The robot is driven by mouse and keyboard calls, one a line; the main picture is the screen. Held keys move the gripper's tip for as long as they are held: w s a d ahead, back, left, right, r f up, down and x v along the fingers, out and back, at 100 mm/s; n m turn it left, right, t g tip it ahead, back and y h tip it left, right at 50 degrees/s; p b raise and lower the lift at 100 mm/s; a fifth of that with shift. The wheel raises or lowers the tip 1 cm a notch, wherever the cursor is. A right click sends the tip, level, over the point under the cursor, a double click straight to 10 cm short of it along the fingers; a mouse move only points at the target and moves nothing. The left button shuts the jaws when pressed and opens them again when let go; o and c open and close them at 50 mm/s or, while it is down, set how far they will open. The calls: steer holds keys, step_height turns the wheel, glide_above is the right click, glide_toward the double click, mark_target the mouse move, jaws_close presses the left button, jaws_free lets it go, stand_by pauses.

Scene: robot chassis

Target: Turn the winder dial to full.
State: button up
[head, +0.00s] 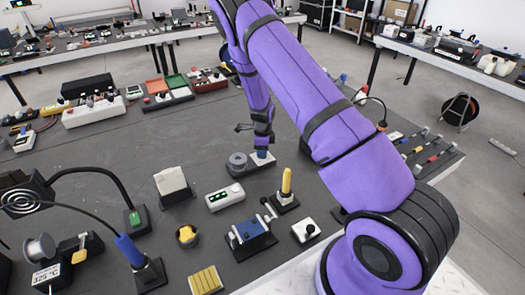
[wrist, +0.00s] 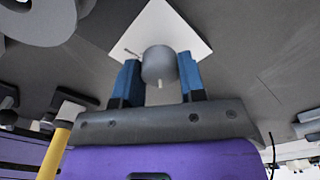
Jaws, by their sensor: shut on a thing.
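The winder dial (wrist: 158,62) is a grey round knob with a small white pointer, on a white square plate (wrist: 192,36) in the wrist view. The pointer is toward the bottom of that picture. My gripper (wrist: 158,75) has its two blue fingers closed on either side of the knob. In the head view my gripper (head: 262,154) reaches down to the right end of a low grey base that also carries a grey round part (head: 238,158). The dial itself is hidden there behind my gripper.
A yellow upright handle (head: 286,182) stands close in front of my gripper. A white box with a green display (head: 225,197) and a blue device (head: 250,236) are nearer. A white block (head: 170,181) is to the left. Bare bench lies behind the base.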

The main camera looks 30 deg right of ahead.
steer(key=shift+m, duration=0.3)
steer(key=o, duration=0.9)
steer(key=shift+r, duration=0.1)
step_height(320, 180, up, 11)
steer(key=shift+f, duration=0.2)
stand_by(0.4)
